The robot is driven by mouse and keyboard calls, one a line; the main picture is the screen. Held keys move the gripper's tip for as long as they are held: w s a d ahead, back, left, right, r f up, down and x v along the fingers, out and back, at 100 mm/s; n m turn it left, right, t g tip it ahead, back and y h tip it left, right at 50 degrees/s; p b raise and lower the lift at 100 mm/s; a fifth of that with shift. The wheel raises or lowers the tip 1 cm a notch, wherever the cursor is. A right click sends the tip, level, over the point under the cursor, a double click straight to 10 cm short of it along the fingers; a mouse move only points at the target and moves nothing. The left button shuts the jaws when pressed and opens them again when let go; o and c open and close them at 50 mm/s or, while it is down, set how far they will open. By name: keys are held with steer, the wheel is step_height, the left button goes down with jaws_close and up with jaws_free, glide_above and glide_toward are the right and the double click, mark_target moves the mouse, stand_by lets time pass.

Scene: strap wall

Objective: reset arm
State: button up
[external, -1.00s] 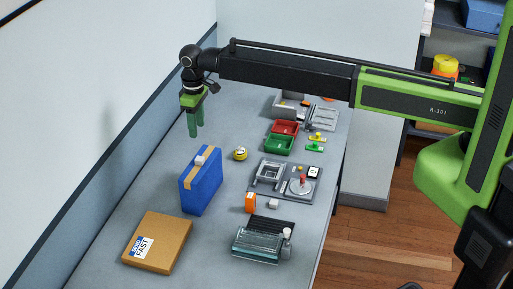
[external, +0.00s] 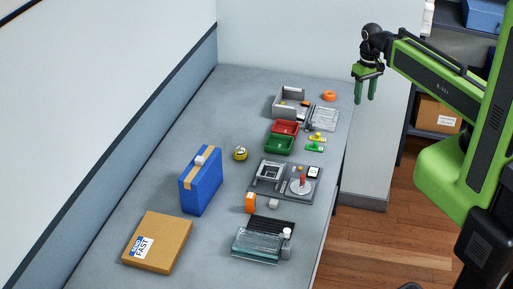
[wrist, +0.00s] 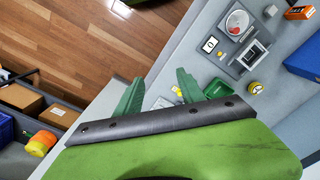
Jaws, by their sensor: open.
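My gripper (external: 366,90) is green, open and empty, pointing down beyond the right edge of the table, high above it in the external view. My arm is drawn back toward my base at the right. In the wrist view, the two green fingers of my gripper (wrist: 158,95) stand apart with nothing between them.
The table (external: 150,190) holds a blue case (external: 200,183), a cardboard box (external: 157,242), a red bin (external: 285,128), a green bin (external: 279,144), a grey fixture plate (external: 318,172) and a glass-topped unit (external: 258,245). Shelves with boxes (external: 437,115) stand at the back right.

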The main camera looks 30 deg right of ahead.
steer(key=shift+s+d, duration=0.1)
steer(key=shift+d, duration=0.05)
